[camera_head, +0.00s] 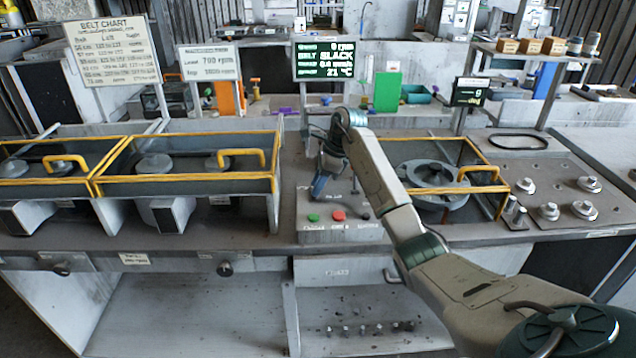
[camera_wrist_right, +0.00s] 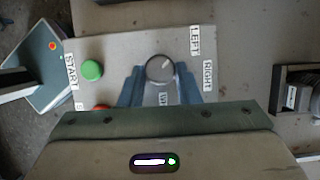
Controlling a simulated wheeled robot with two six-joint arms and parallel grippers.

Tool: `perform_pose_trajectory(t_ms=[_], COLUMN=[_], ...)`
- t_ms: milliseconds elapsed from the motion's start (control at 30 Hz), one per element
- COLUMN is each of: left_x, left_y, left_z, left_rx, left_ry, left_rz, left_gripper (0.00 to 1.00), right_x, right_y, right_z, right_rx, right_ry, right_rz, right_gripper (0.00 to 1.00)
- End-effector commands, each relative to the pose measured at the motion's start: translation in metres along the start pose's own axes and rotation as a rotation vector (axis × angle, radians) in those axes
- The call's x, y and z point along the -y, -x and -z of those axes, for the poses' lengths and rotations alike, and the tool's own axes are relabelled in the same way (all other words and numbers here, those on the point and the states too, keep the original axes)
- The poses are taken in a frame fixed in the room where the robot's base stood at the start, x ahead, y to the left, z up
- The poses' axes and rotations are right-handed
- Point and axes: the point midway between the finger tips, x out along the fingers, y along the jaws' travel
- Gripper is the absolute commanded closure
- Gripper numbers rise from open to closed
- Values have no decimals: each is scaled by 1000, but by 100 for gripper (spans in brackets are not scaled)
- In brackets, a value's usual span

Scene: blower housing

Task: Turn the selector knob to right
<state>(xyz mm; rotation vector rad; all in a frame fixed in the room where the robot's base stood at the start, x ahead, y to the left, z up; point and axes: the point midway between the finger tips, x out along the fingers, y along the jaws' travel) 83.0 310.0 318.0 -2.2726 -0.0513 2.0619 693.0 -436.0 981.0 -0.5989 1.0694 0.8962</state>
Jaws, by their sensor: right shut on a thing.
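The selector knob (camera_wrist_right: 160,68) is a round grey knob on a light control box (camera_wrist_right: 118,50). A thin pale mark on its face points up and to the right; I cannot tell exactly which label it lines up with. "LEFT" and "Right" labels stand to its right in the wrist view. My right gripper (camera_wrist_right: 160,74) has its blue fingers on both sides of the knob, shut on it. In the head view my right gripper (camera_head: 318,186) reaches down onto the back of the control box (camera_head: 312,236) and hides the knob. My left gripper is not in view.
A green button (camera_wrist_right: 92,70) and a partly hidden red button (camera_wrist_right: 101,107) sit beside the knob. A yellow-railed bay (camera_head: 190,177) is left of the box, and another with a round housing (camera_head: 432,178) is right. A display (camera_head: 324,60) stands behind.

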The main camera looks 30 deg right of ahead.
Motion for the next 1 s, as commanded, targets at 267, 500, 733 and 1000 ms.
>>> perform_pose_trajectory(t_ms=[267, 500, 733, 1000], left_x=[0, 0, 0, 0], left_y=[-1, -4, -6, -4], left_z=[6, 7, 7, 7], left_rx=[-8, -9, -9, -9], left_ry=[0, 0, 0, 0], left_rz=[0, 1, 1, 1], left_gripper=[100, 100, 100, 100], right_x=[-1, -2, -5, -7], right_y=[0, -1, -1, -1], right_z=[0, 0, -1, -3], right_rx=[0, 1, 2, 2], right_ry=[-45, -183, -379, -612], right_rz=[20, 79, 159, 254], right_gripper=[93, 93, 93, 93])
